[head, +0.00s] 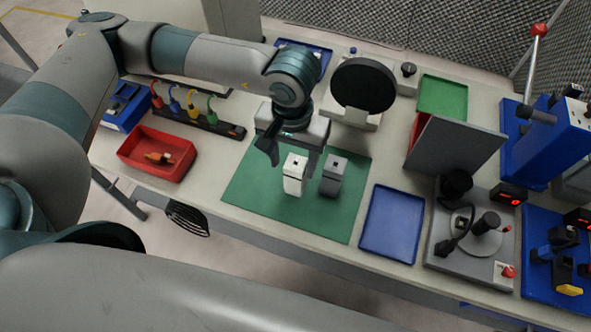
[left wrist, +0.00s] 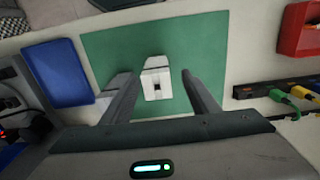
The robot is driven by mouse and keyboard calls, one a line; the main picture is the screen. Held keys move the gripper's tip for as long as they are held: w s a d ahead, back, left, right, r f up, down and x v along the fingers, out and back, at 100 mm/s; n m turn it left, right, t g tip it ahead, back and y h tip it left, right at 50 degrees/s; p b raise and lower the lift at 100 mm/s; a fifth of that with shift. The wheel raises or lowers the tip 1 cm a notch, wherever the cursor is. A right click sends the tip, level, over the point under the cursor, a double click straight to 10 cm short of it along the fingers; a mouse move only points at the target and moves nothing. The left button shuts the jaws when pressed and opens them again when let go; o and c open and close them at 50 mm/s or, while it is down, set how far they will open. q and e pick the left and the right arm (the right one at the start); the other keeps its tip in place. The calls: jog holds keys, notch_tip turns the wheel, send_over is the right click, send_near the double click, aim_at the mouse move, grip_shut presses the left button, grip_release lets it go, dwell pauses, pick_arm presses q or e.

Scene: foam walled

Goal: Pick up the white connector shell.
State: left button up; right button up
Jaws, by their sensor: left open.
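The white connector shell (head: 293,174) stands upright on the green mat (head: 250,187), with a small dark opening in its top. It also shows in the left wrist view (left wrist: 157,78), between the two fingers and apart from both. My left gripper (head: 289,158) is open and empty, pointing down just above and behind the shell. A dark grey block of similar shape (head: 332,177) stands close to its right on the mat. In the left wrist view that block is mostly hidden near the left finger. My right gripper is not in view.
A blue tray (head: 391,224) lies right of the mat, and a red bin (head: 157,153) with an orange item stands left. A rack of coloured cables (head: 197,120) and a round black disc on a stand (head: 363,85) are behind. The mat's front is clear.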

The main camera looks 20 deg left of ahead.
pick_arm(q)
jog(key=shift+f, duration=0.5)
jog(key=shift+w+d+f+p, duration=0.1)
jog(key=shift+f+p, duration=0.15)
jog(key=shift+p, duration=0.25)
jog(key=shift+w+d+f+p, duration=0.1)
jog(key=shift+w+f+p, duration=0.05)
jog(key=shift+f+p, duration=0.6)
notch_tip(320, 180, down, 2)
jog(key=shift+p, duration=0.55)
jog(key=shift+f, duration=0.6)
